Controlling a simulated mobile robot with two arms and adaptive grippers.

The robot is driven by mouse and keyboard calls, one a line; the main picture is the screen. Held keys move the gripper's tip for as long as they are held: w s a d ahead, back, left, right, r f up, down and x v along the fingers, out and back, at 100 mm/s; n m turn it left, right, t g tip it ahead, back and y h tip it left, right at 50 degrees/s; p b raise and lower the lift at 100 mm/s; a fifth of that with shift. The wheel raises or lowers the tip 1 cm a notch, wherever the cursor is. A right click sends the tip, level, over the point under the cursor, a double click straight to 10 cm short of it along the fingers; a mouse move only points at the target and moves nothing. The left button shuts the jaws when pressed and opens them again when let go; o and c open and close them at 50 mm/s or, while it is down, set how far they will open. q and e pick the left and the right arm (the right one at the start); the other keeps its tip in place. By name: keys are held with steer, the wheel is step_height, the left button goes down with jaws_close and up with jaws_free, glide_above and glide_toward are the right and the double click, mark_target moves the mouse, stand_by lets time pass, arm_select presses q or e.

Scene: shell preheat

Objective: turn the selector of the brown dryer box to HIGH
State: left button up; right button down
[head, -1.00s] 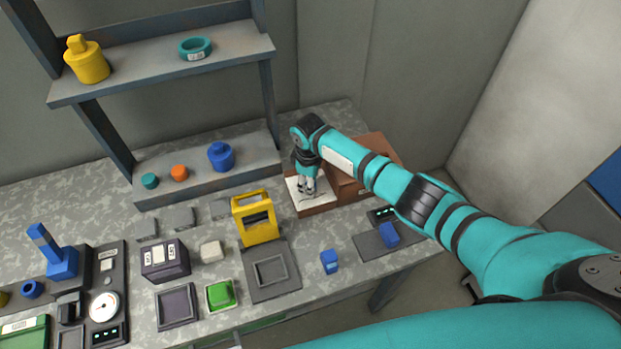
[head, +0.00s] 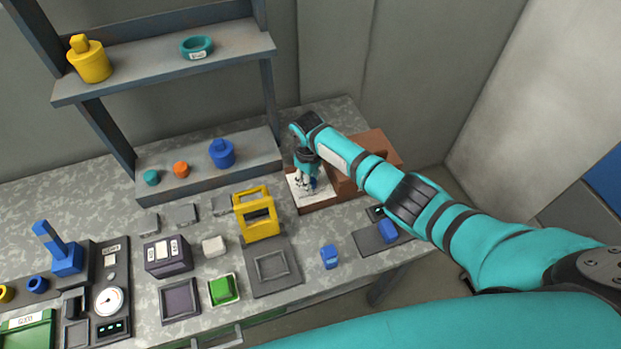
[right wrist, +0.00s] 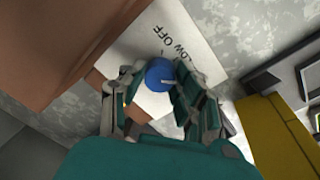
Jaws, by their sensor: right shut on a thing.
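The brown dryer box (head: 378,143) stands at the table's back right, partly hidden by my right arm. Its white panel (head: 296,188) faces up, and it also shows in the right wrist view (right wrist: 205,48). On the panel is a round blue selector knob (right wrist: 159,74), with a light mark on it. Letters reading "OFF" and part of "LOW" show beside the knob; no HIGH label is visible. My right gripper (head: 311,186) is shut on the knob, with a finger on either side of it. I cannot tell which setting the mark points at. My left gripper is not in view.
A yellow frame-like object (head: 258,222) stands left of the box. A blue block (head: 329,257) and another on a dark pad (head: 370,241) are in front. A shelf rack (head: 170,63) rises at the back left. Some bare table lies between the objects.

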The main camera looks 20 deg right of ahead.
steer(key=c, duration=1)
jaws_free()
steer(key=shift+o, duration=0.2)
step_height(320, 180, up, 12)
steer(key=shift+s+a, duration=0.15)
steer(key=shift+a, duration=0.1)
steer(key=shift+s, duration=0.1)
